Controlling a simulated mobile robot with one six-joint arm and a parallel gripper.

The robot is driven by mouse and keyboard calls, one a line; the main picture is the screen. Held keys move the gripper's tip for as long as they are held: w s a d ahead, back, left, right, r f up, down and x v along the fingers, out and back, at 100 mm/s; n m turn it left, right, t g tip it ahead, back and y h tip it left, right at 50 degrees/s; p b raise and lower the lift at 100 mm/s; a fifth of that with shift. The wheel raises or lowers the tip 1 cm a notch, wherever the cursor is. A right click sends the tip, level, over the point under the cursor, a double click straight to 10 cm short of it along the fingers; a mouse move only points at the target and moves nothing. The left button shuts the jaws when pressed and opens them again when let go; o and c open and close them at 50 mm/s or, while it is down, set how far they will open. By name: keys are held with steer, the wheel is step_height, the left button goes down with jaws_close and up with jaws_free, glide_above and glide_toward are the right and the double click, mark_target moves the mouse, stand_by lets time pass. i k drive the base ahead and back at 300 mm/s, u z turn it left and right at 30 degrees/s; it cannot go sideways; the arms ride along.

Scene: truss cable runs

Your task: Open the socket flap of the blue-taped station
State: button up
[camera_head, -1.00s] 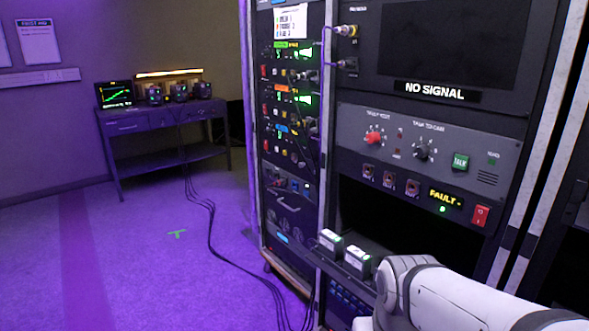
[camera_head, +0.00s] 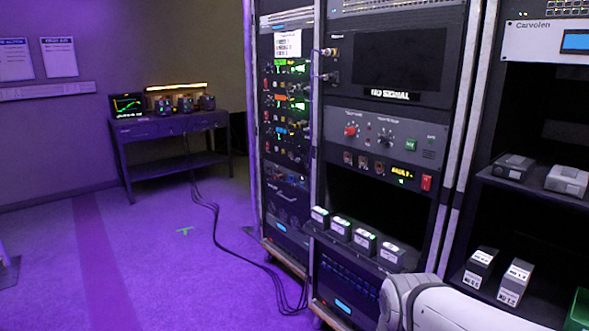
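The tall equipment rack (camera_head: 284,215) left of centre carries a column of small panels with coloured marks. A green mark is near the top, an orange one below it, and a small blue mark (camera_head: 281,130) lower down. The panel by the blue mark is small and blurred; I cannot make out a flap or whether one is open or shut. A white link of my arm (camera_head: 440,307) shows at the bottom right. My gripper is not in view.
The middle rack holds a dark screen, a grey control panel (camera_head: 382,139) and a shelf of several small boxes (camera_head: 365,242). A right rack has more boxes on shelves (camera_head: 569,180). Dark cables (camera_head: 215,225) cross the floor. A table (camera_head: 172,126) stands at the back left. Open floor lies left.

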mark_target(297, 160)
steer(key=u, duration=0.2)
steer(key=i, duration=0.95)
